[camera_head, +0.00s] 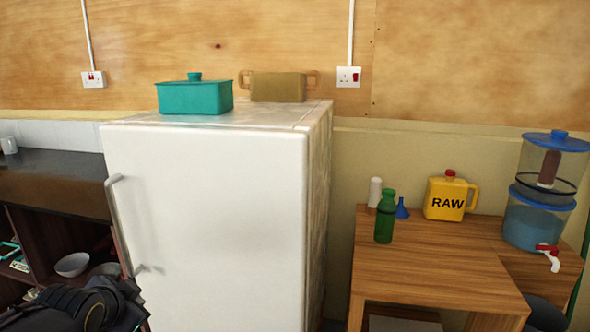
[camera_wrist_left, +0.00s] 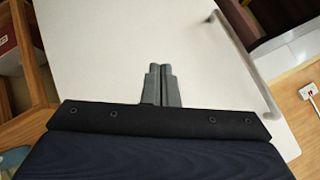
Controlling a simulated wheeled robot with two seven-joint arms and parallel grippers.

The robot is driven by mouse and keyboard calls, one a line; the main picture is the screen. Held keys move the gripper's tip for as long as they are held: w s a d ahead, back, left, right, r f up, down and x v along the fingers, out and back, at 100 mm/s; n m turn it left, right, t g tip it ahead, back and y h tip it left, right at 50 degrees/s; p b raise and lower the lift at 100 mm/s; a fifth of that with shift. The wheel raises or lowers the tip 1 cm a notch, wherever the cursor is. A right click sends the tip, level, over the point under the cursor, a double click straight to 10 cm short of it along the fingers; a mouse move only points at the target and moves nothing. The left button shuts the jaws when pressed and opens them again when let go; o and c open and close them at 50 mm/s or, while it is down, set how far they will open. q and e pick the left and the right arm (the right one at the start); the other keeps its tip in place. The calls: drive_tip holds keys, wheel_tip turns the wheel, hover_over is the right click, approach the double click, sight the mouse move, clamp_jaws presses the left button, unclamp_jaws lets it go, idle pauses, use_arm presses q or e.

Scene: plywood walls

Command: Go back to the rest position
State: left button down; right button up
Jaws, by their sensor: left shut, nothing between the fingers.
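My left arm (camera_head: 88,305) shows at the bottom left of the head view, low in front of the white fridge (camera_head: 215,215) and the dark shelves. In the left wrist view my left gripper (camera_wrist_left: 159,68) has its two grey fingers together, with nothing between them. The fridge door (camera_wrist_left: 105,50) fills most of that view behind the fingers. The door looks closed, and its handle (camera_head: 118,220) stands apart from the fingers; it also shows in the wrist view (camera_wrist_left: 245,60). My right gripper is in neither view.
A teal lidded pot (camera_head: 194,97) and a brown two-handled pot (camera_head: 278,88) stand on the fridge. The wooden table (camera_head: 430,268) at right holds a green bottle (camera_head: 385,218), a yellow "RAW" can (camera_head: 447,198) and a water dispenser (camera_head: 540,220). A bowl (camera_head: 72,264) sits on the left shelf.

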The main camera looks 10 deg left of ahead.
use_arm(q)
drive_tip(key=s+d+f+n+g+h, duration=0.2)
drive_tip(key=s+d+f+n+h, duration=0.15)
drive_tip(key=s+d, duration=0.55)
drive_tip(key=s+d+f+n+g+h, duration=0.15)
drive_tip(key=s+d+h, duration=0.35)
drive_tip(key=d, duration=0.7)
wheel_tip(320, 180, up, 11)
drive_tip(key=s+y+p, duration=0.1)
drive_tip(key=p, duration=1.1)
drive_tip(key=shift+d+r+n, duration=0.2)
drive_tip(key=shift+d+n, duration=0.15)
drive_tip(key=shift+n, duration=0.05)
drive_tip(key=shift+s, duration=0.1)
